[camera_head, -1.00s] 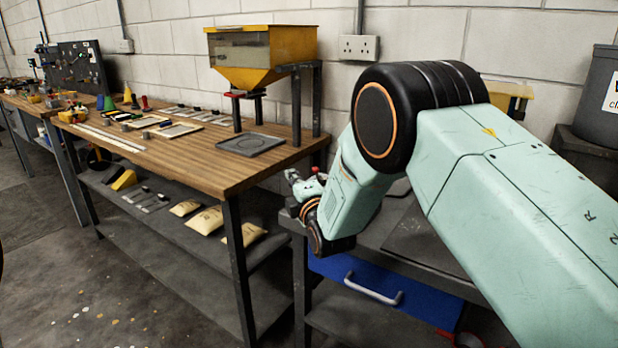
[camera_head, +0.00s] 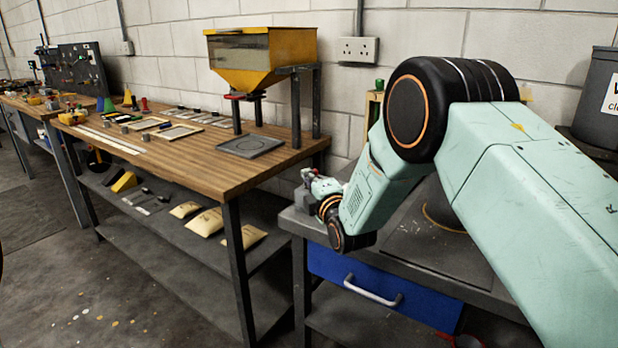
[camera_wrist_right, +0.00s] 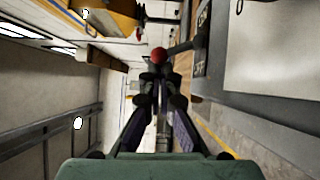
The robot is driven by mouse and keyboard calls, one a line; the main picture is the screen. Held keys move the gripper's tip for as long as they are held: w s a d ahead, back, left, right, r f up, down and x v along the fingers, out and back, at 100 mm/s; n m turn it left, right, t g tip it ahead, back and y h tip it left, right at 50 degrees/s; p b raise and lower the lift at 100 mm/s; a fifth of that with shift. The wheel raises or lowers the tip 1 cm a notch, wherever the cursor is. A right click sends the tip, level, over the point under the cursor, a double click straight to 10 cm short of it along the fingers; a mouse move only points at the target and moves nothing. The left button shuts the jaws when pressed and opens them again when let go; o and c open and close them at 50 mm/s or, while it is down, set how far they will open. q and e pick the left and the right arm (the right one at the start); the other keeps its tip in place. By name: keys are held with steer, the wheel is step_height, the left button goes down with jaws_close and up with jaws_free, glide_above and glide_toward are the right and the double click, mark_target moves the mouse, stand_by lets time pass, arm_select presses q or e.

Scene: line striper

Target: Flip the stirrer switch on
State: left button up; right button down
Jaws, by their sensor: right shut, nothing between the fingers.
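A lever with a red ball knob (camera_wrist_right: 158,56) shows in the right wrist view. Its grey arm (camera_wrist_right: 182,47) runs right to a dark grey housing with small white lettering (camera_wrist_right: 199,66), too small to read surely. I take this to be the stirrer switch. My right gripper (camera_wrist_right: 160,78) is shut and empty, its fingertips just below the ball in the picture; I cannot tell whether they touch it. In the head view my right gripper (camera_head: 308,178) is at the left end of the grey bench (camera_head: 440,255), and the knob is hard to make out there. My left gripper is not in view.
A wooden table (camera_head: 210,170) stands to the left with a yellow hopper (camera_head: 262,55) on a stand. The grey bench has a blue drawer (camera_head: 385,290) with a handle. A grey bin (camera_head: 600,105) stands at the right. A wall socket (camera_head: 357,50) is behind.

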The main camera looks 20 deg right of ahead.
steer(key=shift+w+d+r+m+g+p, duration=0.15)
steer(key=shift+r+m+g+p, duration=0.25)
steer(key=shift+m+p, duration=0.3)
steer(key=shift+d+r+p, duration=0.15)
steer(key=shift+r+p, duration=0.05)
steer(key=shift+p, duration=0.3)
steer(key=shift+w+d+r+m+g+p, duration=0.2)
steer(key=shift+m+g+p, duration=0.15)
steer(key=shift+m+p, duration=0.15)
steer(key=shift+w+d+r+m+g+p, duration=0.2)
steer(key=shift+m+g+p, duration=0.2)
steer(key=shift+p, duration=0.2)
steer(key=shift+w+d+r+m+g+p, duration=0.1)
steer(key=shift+w+d+m+g+p, duration=0.15)
steer(key=shift+m+g+p, duration=0.3)
steer(key=shift+w+d, duration=0.2)
steer(key=shift+d, duration=0.2)
steer(key=shift+a, duration=0.1)
